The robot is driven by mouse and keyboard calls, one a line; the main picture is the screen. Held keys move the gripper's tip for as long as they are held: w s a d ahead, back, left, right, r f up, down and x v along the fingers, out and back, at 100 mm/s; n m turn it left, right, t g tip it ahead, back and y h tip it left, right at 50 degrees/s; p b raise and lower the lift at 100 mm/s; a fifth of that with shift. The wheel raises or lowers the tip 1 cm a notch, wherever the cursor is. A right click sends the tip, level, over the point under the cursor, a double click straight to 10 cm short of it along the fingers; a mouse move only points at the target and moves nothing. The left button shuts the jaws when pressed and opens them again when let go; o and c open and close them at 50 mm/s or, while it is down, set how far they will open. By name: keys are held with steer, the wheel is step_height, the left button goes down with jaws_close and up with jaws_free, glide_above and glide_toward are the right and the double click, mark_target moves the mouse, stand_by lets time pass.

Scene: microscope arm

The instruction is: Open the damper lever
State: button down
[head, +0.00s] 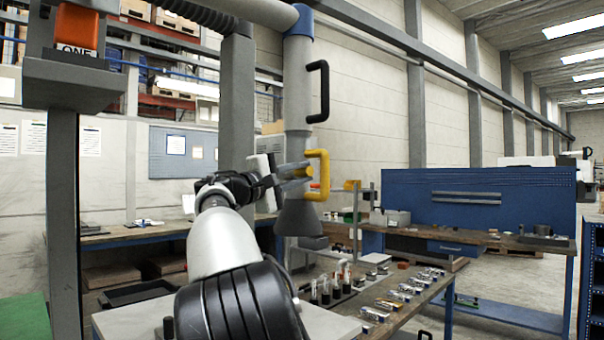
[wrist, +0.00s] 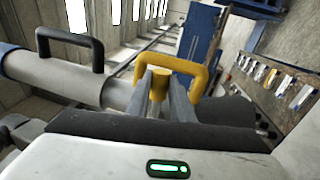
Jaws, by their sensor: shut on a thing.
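A fume extraction arm with a grey tube (head: 298,100) hangs in the middle of the head view and ends in a dark flared hood (head: 297,215). A yellow damper lever (wrist: 160,78) shows as a short stub between my fingertips in the wrist view. My gripper (head: 296,172) is shut on it, with a finger on each side (wrist: 160,92). A yellow C-shaped handle (head: 325,172) stands out just beside the lever, and it arches behind my fingers in the wrist view (wrist: 185,54). The lever's base is hidden by my fingers.
A black C-shaped handle (head: 323,92) is higher on the tube. Below, a workbench (head: 395,318) carries bottles and several small metal parts. A blue-backed bench (head: 475,205) stands to the right. A grey post with an orange button box (head: 77,28) is at left.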

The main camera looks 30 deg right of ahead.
stand_by(0.5)
steer(key=c, duration=1.6)
jaws_free()
steer(key=shift+o, duration=0.2)
steer(key=v, duration=1.7)
steer(key=shift+a+f+b, duration=0.2)
steer(key=shift+a+b, duration=0.05)
steer(key=shift+b, duration=0.2)
